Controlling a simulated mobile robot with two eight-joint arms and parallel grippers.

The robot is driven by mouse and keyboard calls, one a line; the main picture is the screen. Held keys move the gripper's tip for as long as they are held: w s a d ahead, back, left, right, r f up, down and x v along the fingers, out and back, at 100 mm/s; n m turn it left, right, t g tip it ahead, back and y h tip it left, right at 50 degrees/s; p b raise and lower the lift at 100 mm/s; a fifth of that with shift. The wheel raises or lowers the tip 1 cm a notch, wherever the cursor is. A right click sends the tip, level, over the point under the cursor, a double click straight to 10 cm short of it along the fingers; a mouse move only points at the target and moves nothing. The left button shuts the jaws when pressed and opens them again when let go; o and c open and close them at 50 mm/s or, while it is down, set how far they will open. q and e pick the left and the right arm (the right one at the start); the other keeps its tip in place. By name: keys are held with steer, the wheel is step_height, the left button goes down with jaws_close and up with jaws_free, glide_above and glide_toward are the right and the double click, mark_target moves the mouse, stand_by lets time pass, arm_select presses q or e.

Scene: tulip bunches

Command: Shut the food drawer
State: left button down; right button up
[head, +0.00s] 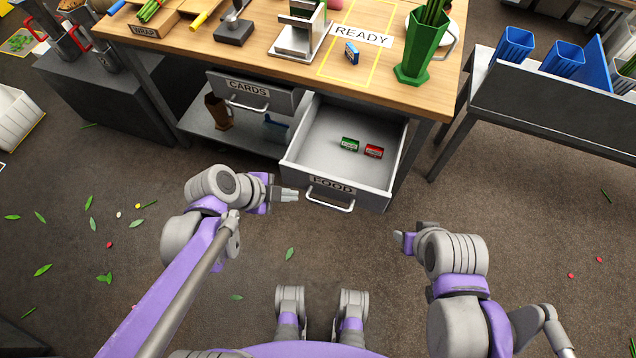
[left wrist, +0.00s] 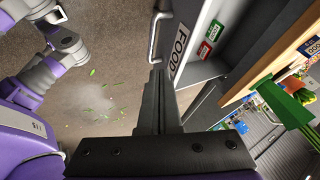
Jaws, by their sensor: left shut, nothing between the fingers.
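The food drawer (head: 360,137) is pulled out from under the wooden bench, with the FOOD label and a bar handle (head: 330,202) on its front. A green packet (head: 350,144) and a red packet (head: 374,151) lie inside it. My left gripper (head: 290,195) is shut and empty, just left of the drawer front and handle. In the left wrist view the gripper (left wrist: 157,90) points toward the drawer handle (left wrist: 155,35); I cannot tell whether they touch. My right gripper (head: 403,240) is right of and nearer than the drawer front; its jaw state is unclear.
The CARDS drawer (head: 250,92) is beside it on the left, above a low shelf with a brown jug (head: 218,110). The bench top (head: 260,60) holds a green vase (head: 425,45). A grey cart (head: 540,100) stands at the right. Leaves and petals litter the open floor.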

arm_select(q)
steer(key=b, duration=0.4)
glide_toward(328, 184)
steer(key=shift+m, duration=0.3)
steer(key=f, duration=0.1)
steer(key=d+f, duration=0.1)
steer(key=f, duration=0.2)
steer(key=shift+w+d, duration=0.15)
steer(key=shift+d, duration=0.25)
steer(key=shift+w+d, duration=0.2)
steer(key=shift+w, duration=0.45)
steer(key=w+d, duration=0.3)
steer(key=w, duration=0.9)
steer(key=w+d, duration=0.3)
steer(key=w, duration=0.9)
steer(key=shift+w+d, duration=0.25)
steer(key=shift+w, duration=0.1)
steer(key=shift+r, duration=0.15)
